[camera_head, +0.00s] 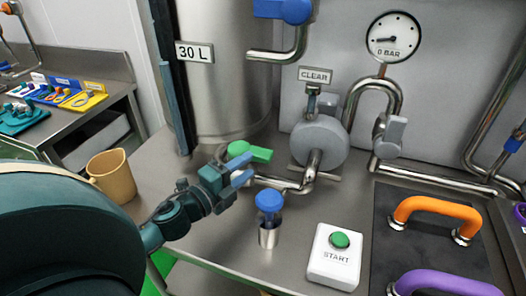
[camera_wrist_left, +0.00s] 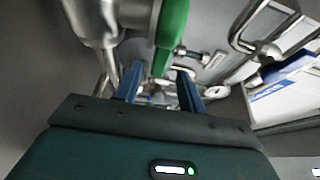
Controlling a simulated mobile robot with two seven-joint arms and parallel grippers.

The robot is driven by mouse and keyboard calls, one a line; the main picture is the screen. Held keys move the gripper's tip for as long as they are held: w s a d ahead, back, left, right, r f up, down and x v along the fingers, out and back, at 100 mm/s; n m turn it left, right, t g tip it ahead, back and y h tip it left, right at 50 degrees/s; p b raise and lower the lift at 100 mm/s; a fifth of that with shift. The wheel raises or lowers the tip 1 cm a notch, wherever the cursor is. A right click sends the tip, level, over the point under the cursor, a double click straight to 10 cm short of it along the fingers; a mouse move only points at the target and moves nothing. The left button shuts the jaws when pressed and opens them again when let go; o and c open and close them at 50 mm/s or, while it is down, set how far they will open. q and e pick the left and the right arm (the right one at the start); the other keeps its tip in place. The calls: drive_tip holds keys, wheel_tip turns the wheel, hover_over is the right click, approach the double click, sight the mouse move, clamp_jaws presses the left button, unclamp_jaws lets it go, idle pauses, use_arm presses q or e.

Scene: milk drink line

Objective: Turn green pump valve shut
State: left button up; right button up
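The green pump valve handle (camera_head: 250,152) sits on the pipe between the steel tank and the grey pump (camera_head: 320,143). In the head view it points to the right and slightly toward me. My left gripper (camera_head: 241,170) is just in front of the handle, with its blue fingers apart. In the left wrist view the green handle (camera_wrist_left: 170,35) comes down from the top toward the gap between the fingers of the left gripper (camera_wrist_left: 160,90). I cannot tell whether they touch it. My right gripper is not in view.
A blue-topped valve or plunger (camera_head: 269,204) stands close to the right of my left gripper. A white START box (camera_head: 335,258) with a green button is at the front. A tan jug (camera_head: 112,175) stands left. The gauge (camera_head: 394,37) reads near its low end, above "0 BAR".

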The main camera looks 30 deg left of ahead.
sight(256, 159)
use_arm(q)
drive_tip(key=w, duration=0.4)
drive_tip(key=w+d+p, duration=0.1)
drive_tip(key=w, duration=0.1)
drive_tip(key=shift+w, duration=0.3)
clamp_jaws()
idle(0.4)
